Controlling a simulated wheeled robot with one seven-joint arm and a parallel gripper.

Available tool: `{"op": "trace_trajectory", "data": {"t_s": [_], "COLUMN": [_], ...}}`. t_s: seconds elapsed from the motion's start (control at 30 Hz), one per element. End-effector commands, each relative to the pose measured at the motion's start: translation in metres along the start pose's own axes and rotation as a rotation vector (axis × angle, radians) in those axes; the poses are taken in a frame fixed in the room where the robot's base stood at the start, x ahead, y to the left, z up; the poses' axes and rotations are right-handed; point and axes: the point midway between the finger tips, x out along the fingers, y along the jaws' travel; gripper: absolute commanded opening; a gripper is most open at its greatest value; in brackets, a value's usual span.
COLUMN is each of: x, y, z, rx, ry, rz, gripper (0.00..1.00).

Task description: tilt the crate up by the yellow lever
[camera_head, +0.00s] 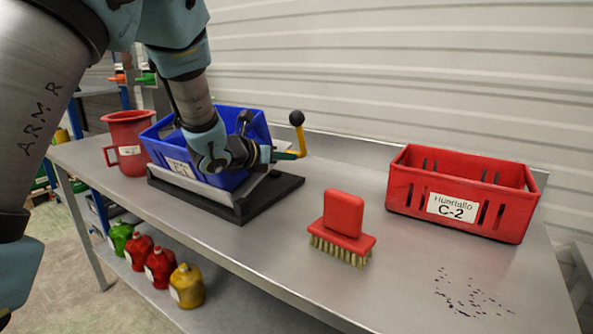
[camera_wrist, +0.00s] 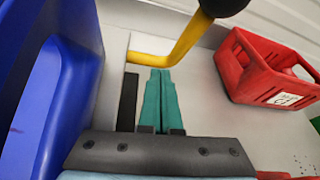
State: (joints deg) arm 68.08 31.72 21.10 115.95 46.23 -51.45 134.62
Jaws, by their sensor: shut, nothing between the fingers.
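The blue crate (camera_head: 255,127) sits on a grey metal plate (camera_head: 205,186) above a black base (camera_head: 276,199); my arm hides part of it. The plate appears somewhat sloped. The yellow lever (camera_head: 301,143) stands at the crate's right side and ends in a black ball knob (camera_head: 296,118). My gripper (camera_head: 270,154) is beside the crate, just left of the lever. In the wrist view my teal fingers (camera_wrist: 160,73) are together and empty, with the bent yellow lever (camera_wrist: 185,48) just past their tips. Whether they touch is unclear. The blue crate wall (camera_wrist: 75,75) is close on the left.
A red crate (camera_head: 402,193) stands at the right, with a red brush (camera_head: 343,216) before it. A red jug (camera_head: 127,137) stands left of the blue crate. Dark specks (camera_head: 468,295) lie at the front right. Several bottles (camera_head: 186,285) stand on the lower shelf.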

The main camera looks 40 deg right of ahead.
Motion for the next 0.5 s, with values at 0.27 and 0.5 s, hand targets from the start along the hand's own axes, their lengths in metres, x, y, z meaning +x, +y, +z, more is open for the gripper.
{"op": "trace_trajectory", "data": {"t_s": [0.27,0.5], "x": [-0.049,-0.066], "y": [-0.001,-0.001], "z": [-0.007,-0.008], "rx": [-0.003,-0.003], "ry": [0.01,0.015], "rz": [-0.001,-0.002], "gripper": [0.0,0.0]}}
